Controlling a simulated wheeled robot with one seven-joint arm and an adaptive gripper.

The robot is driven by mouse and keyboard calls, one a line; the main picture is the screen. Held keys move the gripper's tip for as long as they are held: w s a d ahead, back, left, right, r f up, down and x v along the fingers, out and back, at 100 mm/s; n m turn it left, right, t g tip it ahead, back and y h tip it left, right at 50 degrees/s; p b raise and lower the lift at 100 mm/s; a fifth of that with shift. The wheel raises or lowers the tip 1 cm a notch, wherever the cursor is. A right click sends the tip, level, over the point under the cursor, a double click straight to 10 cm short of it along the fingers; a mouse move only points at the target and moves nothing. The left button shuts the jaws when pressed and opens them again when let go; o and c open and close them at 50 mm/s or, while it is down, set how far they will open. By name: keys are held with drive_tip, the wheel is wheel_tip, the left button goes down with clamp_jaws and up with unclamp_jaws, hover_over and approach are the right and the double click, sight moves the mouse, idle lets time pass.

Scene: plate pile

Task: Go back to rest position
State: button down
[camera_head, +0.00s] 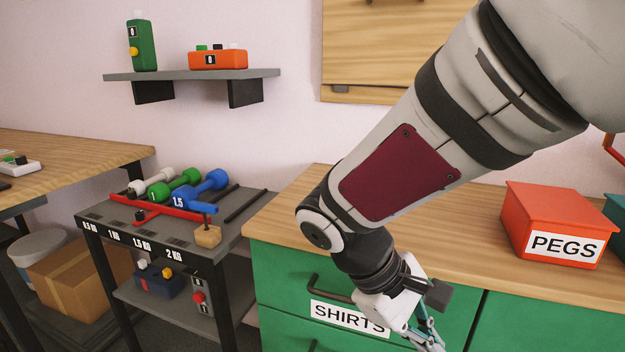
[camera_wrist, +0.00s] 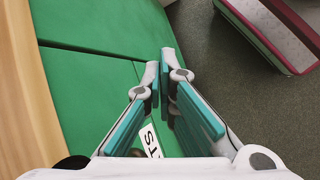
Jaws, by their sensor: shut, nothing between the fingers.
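My gripper (camera_head: 425,335) hangs low in front of the green cabinet (camera_head: 282,268), close to the drawer labelled SHIRTS (camera_head: 349,318). My arm reaches down to it from the upper right. In the wrist view my gripper (camera_wrist: 162,65) has its two teal-padded fingers close together at the tips, with nothing held. The green drawer fronts (camera_wrist: 103,90) lie beyond and to the left of the fingers, and part of the white label (camera_wrist: 151,142) shows between them. The gripper's lower end is cut off by the bottom edge of the head view.
The wooden countertop (camera_head: 480,215) carries a red PEGS box (camera_head: 552,222) at right. A dark rack (camera_head: 100,218) with coloured dumbbells stands at left. A wall shelf (camera_head: 190,75) holds two small items. Bare floor (camera_wrist: 225,90) lies right of the cabinet in the wrist view.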

drive_tip(key=s+d+r+m+t+y, duration=0.1)
drive_tip(key=s+r+m+y, duration=0.25)
drive_tip(key=s, duration=0.55)
drive_tip(key=s+d+r+m+y, duration=0.2)
drive_tip(key=s+m+y, duration=0.25)
drive_tip(key=s, duration=0.45)
wheel_tip(320, 180, up, 29)
drive_tip(key=t+h+p, duration=0.1)
drive_tip(key=t+p, duration=0.3)
drive_tip(key=p, duration=2.3)
drive_tip(key=shift+s+d+r+p, duration=0.15)
drive_tip(key=shift+s+p, duration=0.1)
drive_tip(key=shift+p, duration=0.1)
